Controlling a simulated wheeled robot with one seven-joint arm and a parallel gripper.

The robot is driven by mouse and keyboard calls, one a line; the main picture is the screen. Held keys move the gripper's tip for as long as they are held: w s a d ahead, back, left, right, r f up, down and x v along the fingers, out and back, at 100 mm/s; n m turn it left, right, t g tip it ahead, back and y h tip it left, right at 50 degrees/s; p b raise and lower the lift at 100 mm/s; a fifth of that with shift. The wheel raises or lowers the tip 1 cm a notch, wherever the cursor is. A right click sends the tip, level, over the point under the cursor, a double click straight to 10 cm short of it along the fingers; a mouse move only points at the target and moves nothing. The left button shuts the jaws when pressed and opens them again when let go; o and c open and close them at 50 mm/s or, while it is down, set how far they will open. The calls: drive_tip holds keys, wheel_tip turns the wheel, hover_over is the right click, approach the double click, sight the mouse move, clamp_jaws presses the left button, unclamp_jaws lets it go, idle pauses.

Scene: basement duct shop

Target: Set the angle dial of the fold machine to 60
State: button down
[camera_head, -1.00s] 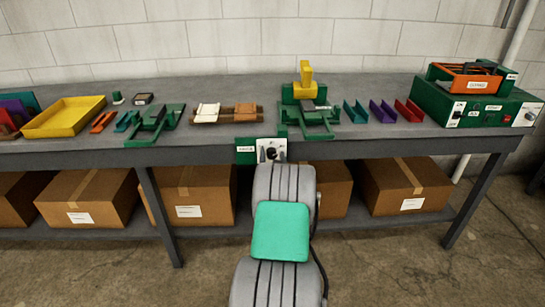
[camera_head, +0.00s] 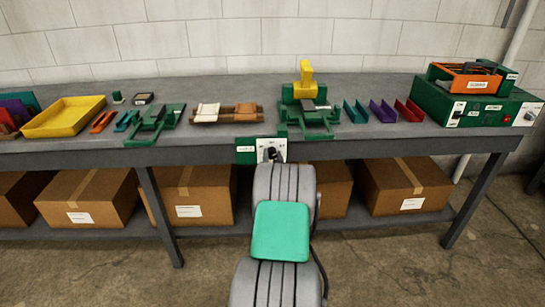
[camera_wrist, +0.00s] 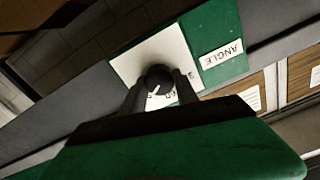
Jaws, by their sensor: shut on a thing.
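The angle dial (camera_wrist: 158,80) is a round black knob with a white pointer line on a white plate (camera_wrist: 150,54). My gripper (camera_wrist: 160,92) has its two dark fingers on either side of the knob and is shut on it. Some printed marks show beside the knob, but the fingers cover part of the scale and I cannot read the setting. A green panel with an "ANGLE" label (camera_wrist: 221,55) adjoins the plate. In the head view the white dial plate (camera_head: 282,145) is on the bench's front edge, below the green fold machine (camera_head: 310,116) with its yellow upper part (camera_head: 305,75).
The grey bench (camera_head: 370,90) holds a yellow tray (camera_head: 65,117), another green machine (camera_head: 155,120), coloured channel pieces (camera_head: 382,111) and a large green box (camera_head: 475,107) with an orange frame on top. Cardboard boxes (camera_head: 405,187) stand on the shelf below. The floor in front is clear.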

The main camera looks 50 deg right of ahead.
drive_tip(key=shift+f+n+b, duration=0.15)
drive_tip(key=shift+n+b, duration=0.25)
drive_tip(key=shift+b, duration=0.3)
drive_tip(key=n+b, duration=0.1)
drive_tip(key=b, duration=0.2)
drive_tip(key=shift+f+n, duration=0.15)
drive_tip(key=shift+n, duration=0.25)
drive_tip(key=n+b, duration=0.3)
drive_tip(key=b, duration=0.2)
drive_tip(key=shift+f, duration=0.1)
drive_tip(key=n+b, duration=0.3)
drive_tip(key=b, duration=0.1)
drive_tip(key=shift+a+n+b, duration=0.1)
drive_tip(key=shift+n+b, duration=0.3)
drive_tip(key=shift+w+r+n+b, duration=0.1)
drive_tip(key=shift+r+n+b, duration=0.25)
drive_tip(key=shift+n+b, duration=0.95)
drive_tip(key=c, duration=0.9)
unclamp_jaws()
